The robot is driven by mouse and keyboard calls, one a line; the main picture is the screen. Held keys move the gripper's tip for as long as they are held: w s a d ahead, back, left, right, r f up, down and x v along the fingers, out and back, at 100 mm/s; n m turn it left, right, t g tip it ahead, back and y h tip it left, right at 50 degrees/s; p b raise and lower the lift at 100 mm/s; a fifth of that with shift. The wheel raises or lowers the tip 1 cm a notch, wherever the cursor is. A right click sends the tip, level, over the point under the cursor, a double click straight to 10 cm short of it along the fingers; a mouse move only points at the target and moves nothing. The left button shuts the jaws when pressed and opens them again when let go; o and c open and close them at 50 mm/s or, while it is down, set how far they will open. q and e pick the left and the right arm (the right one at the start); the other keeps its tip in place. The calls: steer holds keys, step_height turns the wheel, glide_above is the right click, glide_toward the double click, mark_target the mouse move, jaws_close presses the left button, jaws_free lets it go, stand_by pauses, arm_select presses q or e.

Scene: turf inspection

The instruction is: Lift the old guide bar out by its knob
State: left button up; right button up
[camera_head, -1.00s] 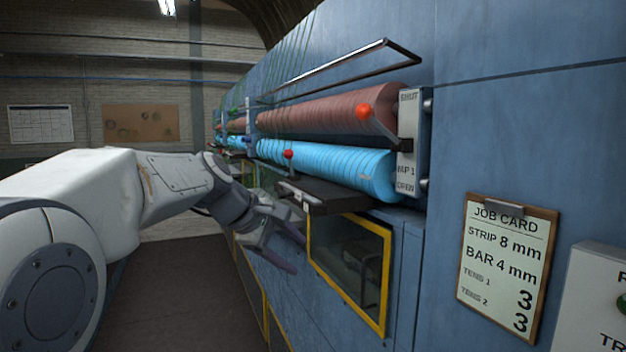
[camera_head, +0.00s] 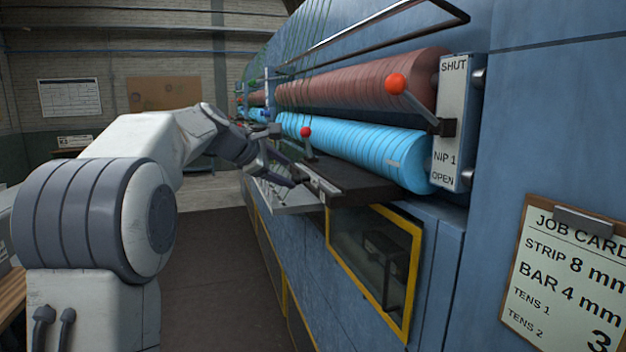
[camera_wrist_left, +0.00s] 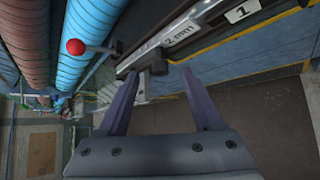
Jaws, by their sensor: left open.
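The guide bar (camera_wrist_left: 190,28), a grey strip marked "2 mm", lies along the front edge of the dark shelf under the rollers. It also shows in the head view (camera_head: 317,184). A dark blocky knob (camera_wrist_left: 158,66) is at the bar's near side. My left gripper (camera_wrist_left: 160,74) is open and empty. Its two fingertips lie on either side of the knob in the wrist picture; I cannot tell how far short of it they are. In the head view my left gripper (camera_head: 285,172) is just left of the shelf edge. My right gripper is out of view.
A red-ball lever (camera_head: 306,132) stands by the blue roller (camera_head: 350,148); another red ball (camera_head: 397,84) is by the nip plate (camera_head: 455,120), marked SHUT and OPEN. A yellow-framed window (camera_head: 375,270) is below the shelf. The aisle floor (camera_head: 215,270) is clear.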

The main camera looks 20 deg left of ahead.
mark_target(296, 177)
arm_select(q)
steer(key=x, duration=0.4)
steer(key=shift+w+f, duration=0.1)
steer(key=shift+w, duration=0.05)
jaws_close()
